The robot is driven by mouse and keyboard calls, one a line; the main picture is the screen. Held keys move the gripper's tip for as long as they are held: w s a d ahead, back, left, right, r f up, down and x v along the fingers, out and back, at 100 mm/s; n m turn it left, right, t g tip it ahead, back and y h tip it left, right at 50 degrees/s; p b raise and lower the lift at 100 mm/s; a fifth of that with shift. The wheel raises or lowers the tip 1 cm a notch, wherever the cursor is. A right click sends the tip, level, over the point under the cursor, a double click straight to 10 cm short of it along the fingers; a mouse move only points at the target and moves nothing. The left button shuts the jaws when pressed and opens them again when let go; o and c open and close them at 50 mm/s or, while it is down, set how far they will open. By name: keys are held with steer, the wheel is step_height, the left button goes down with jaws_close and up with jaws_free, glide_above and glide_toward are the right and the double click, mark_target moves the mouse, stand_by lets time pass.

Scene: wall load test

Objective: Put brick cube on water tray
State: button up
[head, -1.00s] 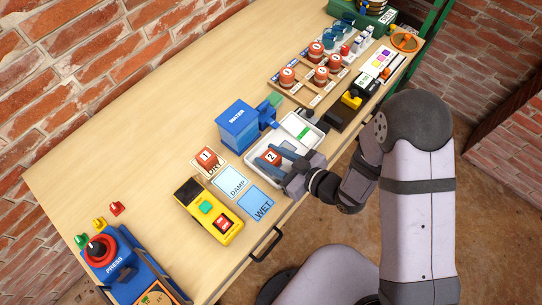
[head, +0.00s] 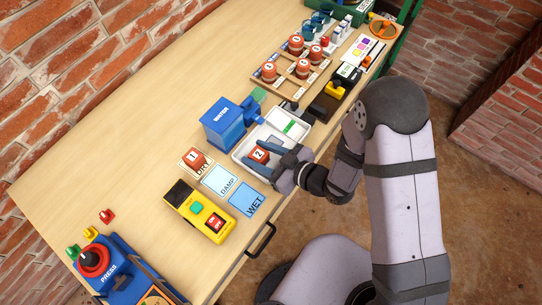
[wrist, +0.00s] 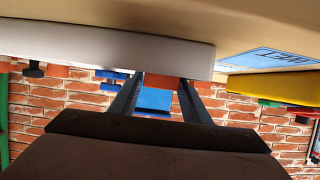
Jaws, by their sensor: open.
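A brick cube marked 2 (head: 259,155) sits in the left part of the white water tray (head: 243,166). A second brick cube marked 1 (head: 194,157) rests on the DRY card. My gripper (head: 276,161) is open at the tray's front edge, just right of cube 2. In the wrist view, my gripper's fingers (wrist: 159,97) are apart, with a patch of orange-red cube (wrist: 163,81) beyond the tips, partly behind the white tray wall (wrist: 100,45). Nothing shows clasped between the fingers.
The blue WATER dispenser (head: 222,125) stands behind the tray. DAMP (head: 220,181) and WET (head: 246,198) cards and a yellow meter (head: 198,212) lie to the left. A rack of numbered cubes (head: 297,62) is farther back. The table's back left is clear.

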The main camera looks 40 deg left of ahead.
steer(key=v, duration=1)
steer(key=shift+d+r, duration=0.25)
steer(key=shift+r, duration=0.1)
steer(key=shift+d+r+p, duration=0.15)
steer(key=shift+d+p, duration=0.55)
steer(key=shift+p, duration=0.1)
